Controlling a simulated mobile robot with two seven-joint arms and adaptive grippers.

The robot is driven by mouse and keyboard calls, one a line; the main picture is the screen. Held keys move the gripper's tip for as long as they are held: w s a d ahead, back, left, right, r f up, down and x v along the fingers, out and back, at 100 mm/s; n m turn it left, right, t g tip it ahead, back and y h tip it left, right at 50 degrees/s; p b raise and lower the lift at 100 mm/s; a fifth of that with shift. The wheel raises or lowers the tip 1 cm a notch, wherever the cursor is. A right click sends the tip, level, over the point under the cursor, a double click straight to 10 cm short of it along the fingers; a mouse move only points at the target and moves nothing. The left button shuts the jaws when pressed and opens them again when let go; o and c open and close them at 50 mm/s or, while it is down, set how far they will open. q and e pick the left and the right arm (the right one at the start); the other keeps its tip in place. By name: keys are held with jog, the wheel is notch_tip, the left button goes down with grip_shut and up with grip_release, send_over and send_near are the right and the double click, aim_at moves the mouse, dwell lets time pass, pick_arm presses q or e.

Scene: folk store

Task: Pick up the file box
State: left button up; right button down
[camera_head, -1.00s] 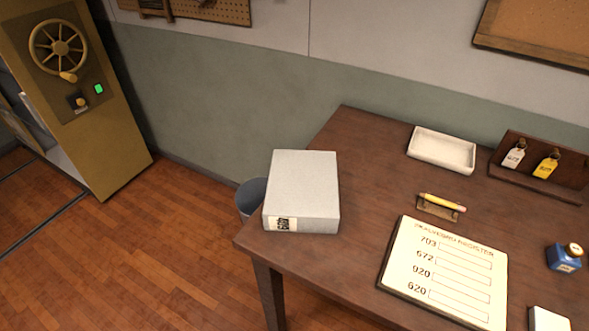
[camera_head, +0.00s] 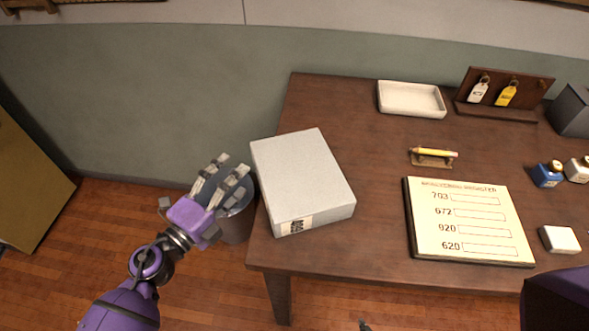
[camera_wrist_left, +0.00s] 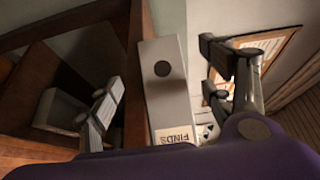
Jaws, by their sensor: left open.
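The file box (camera_head: 300,175) is a pale grey box lying on the left front corner of the brown desk, with a printed label on its near end. My left gripper (camera_head: 232,165) is open and empty just left of the box, with its fingers pointing toward the box's left side. In the left wrist view the file box (camera_wrist_left: 168,105) shows a narrow face with a dark round hole and a label reading FINDS. It appears between the two spread fingers of my left gripper (camera_wrist_left: 162,75). My right gripper is not in view.
The desk (camera_head: 340,110) also holds a register board (camera_head: 465,250), a pencil on a stand (camera_head: 433,156), a white tray (camera_head: 410,99), a key rack (camera_head: 500,112) and ink bottles (camera_head: 548,174). A grey bin (camera_head: 236,225) stands on the floor beneath my left gripper.

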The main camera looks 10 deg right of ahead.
aim_at(255, 160)
pick_arm(q)
jog(key=x, duration=0.7)
jog(key=shift+w+d+p, duration=0.2)
jog(key=shift+d+p, duration=0.05)
jog(key=shift+p, duration=0.1)
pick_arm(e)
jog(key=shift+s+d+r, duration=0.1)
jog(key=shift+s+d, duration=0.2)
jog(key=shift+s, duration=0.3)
pick_arm(q)
jog(key=c, duration=1.4)
grip_shut()
jog(key=shift+r, duration=0.15)
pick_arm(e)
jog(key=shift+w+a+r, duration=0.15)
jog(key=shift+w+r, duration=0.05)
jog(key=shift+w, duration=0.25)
